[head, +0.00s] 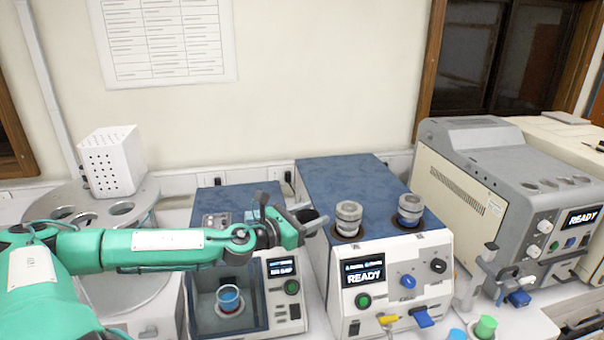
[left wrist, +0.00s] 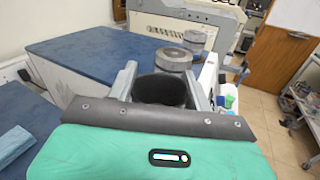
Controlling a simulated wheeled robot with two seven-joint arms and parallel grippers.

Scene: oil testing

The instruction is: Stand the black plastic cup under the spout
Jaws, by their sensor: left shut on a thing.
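The black plastic cup (head: 307,214) is held in my left gripper (head: 306,216), in front of the blue-topped machines in the head view. In the left wrist view the cup (left wrist: 162,89) sits between the two grey fingers of the left gripper (left wrist: 163,92), its dark open mouth visible. A yellow fitting (head: 388,319) and a blue lever-like fitting (head: 424,317) stick out low on the front of the middle machine. A blue fitting (head: 519,298) is on the right machine's front. I cannot tell which is the spout. My right gripper is not in view.
A smaller machine (head: 240,197) holds a beaker of blue liquid (head: 229,299). A large beige machine (head: 465,165) stands right. Green (head: 486,326) and blue (head: 457,334) capped items stand in front.

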